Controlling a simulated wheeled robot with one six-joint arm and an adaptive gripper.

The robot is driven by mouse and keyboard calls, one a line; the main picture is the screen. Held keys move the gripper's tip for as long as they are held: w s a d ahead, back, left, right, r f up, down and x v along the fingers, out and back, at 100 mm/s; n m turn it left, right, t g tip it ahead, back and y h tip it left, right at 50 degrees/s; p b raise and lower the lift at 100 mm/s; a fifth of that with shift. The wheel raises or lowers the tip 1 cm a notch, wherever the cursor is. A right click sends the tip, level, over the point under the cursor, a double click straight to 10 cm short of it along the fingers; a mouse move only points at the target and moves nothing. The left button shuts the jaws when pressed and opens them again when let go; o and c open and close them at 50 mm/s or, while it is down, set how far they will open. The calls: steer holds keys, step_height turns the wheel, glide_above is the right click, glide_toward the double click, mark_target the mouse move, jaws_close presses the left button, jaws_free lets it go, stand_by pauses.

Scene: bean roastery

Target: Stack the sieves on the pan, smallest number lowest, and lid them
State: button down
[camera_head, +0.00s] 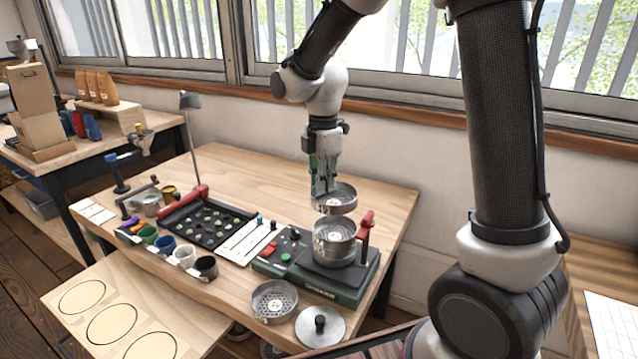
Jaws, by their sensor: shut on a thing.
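My gripper (322,190) is shut on the rim of a round metal sieve (337,203) and holds it above the stack. A white label shows on this sieve; its number is too small to read. Below it, a metal stack (334,250) stands on the green and black machine base (318,285). I cannot tell how many pieces make up the stack. Another sieve (275,302), with a perforated bottom and a label, lies at the table's front edge. The lid (320,328), a flat metal disc with a black knob, lies to its right.
A red-handled post (365,234) rises beside the stack on the right. A control box with red and green buttons (283,249) is to its left. A black bean tray (209,222), several cups and a lamp (189,100) fill the left. The table's back is clear.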

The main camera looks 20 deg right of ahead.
mark_target(324, 196)
steer(key=shift+s+d, duration=0.15)
steer(key=shift+s, duration=0.2)
steer(key=shift+f, duration=2.9)
steer(key=shift+f, duration=0.45)
steer(key=c, duration=1.8)
jaws_free()
steer(key=shift+r, duration=5.5)
